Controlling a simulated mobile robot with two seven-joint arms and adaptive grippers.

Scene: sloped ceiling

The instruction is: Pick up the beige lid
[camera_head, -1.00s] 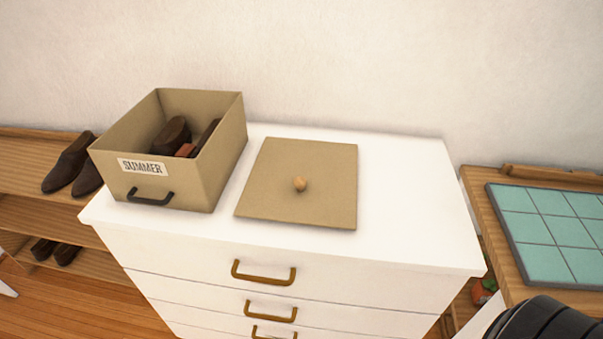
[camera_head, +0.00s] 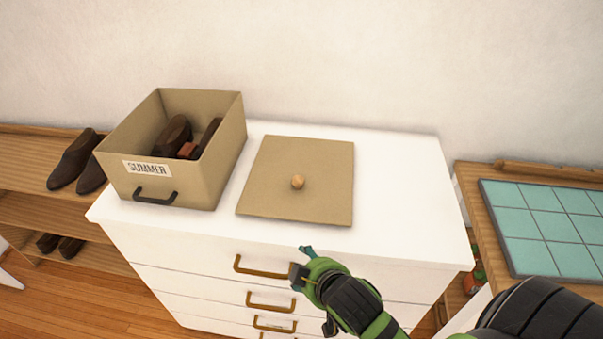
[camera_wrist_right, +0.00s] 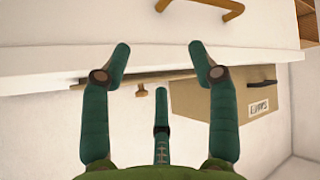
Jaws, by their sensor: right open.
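The beige lid (camera_head: 270,200) is a flat square panel with a round wooden knob (camera_head: 297,182) in its middle. It lies flat on the white dresser (camera_head: 400,190), to the right of the beige box. My right gripper (camera_head: 306,262) is in front of the dresser's top edge, nearer to me than the lid and apart from it. In the right wrist view its green fingers (camera_wrist_right: 158,70) are spread and empty. The lid there shows only as a thin edge partly behind the fingers. My left gripper is not in view.
An open beige box (camera_head: 215,165) labelled SUMMER holds brown shoes (camera_head: 174,135) and stands left of the lid. The dresser's brass handles (camera_head: 262,267) stick out near my right gripper. A wooden shoe rack (camera_head: 30,160) stands left, a teal-tiled table (camera_head: 540,215) right. The dresser top right of the lid is clear.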

